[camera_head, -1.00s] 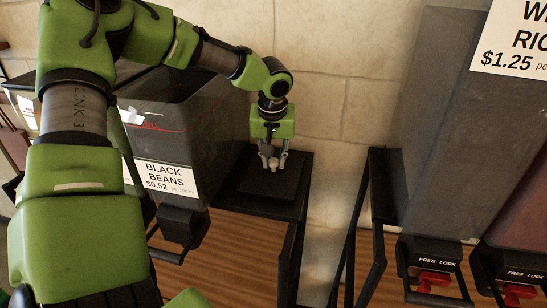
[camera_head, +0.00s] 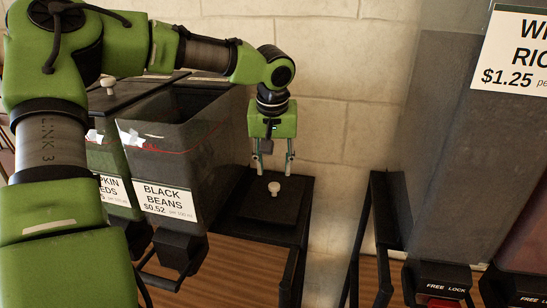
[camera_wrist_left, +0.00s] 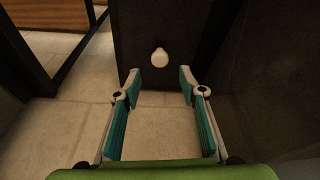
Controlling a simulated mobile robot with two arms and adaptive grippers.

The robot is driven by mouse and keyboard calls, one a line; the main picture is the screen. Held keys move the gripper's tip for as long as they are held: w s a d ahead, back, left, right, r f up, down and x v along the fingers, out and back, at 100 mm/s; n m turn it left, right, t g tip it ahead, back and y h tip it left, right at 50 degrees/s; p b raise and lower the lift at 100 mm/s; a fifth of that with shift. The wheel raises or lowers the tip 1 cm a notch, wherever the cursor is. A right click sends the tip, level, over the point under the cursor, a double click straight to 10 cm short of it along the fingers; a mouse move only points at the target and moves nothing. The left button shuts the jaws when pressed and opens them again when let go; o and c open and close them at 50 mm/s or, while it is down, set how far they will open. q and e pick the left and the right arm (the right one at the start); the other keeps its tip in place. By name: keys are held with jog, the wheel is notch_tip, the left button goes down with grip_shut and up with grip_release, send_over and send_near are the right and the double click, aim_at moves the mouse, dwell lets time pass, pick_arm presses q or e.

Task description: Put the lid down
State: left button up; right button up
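The lid (camera_head: 256,207) is a flat black square with a pale round knob (camera_head: 274,188). It lies on a black-framed stand to the right of the black beans bin. My left gripper (camera_head: 275,173) is open and empty just above the knob, with a small gap between fingertips and knob. In the left wrist view the lid (camera_wrist_left: 185,65) lies ahead of the open fingers (camera_wrist_left: 161,78), and its knob (camera_wrist_left: 160,57) sits beyond the fingertips. My right gripper is not in view.
The black beans bin (camera_head: 190,140) stands open-topped just left of the lid. Another bin with a knobbed lid (camera_head: 122,90) is further left. A tall dark dispenser (camera_head: 440,150) stands at right. A stone wall (camera_head: 345,90) is close behind.

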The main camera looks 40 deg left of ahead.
pick_arm(q)
jog(key=v, duration=0.5)
jog(key=shift+b, duration=0.4)
jog(key=shift+f, duration=0.1)
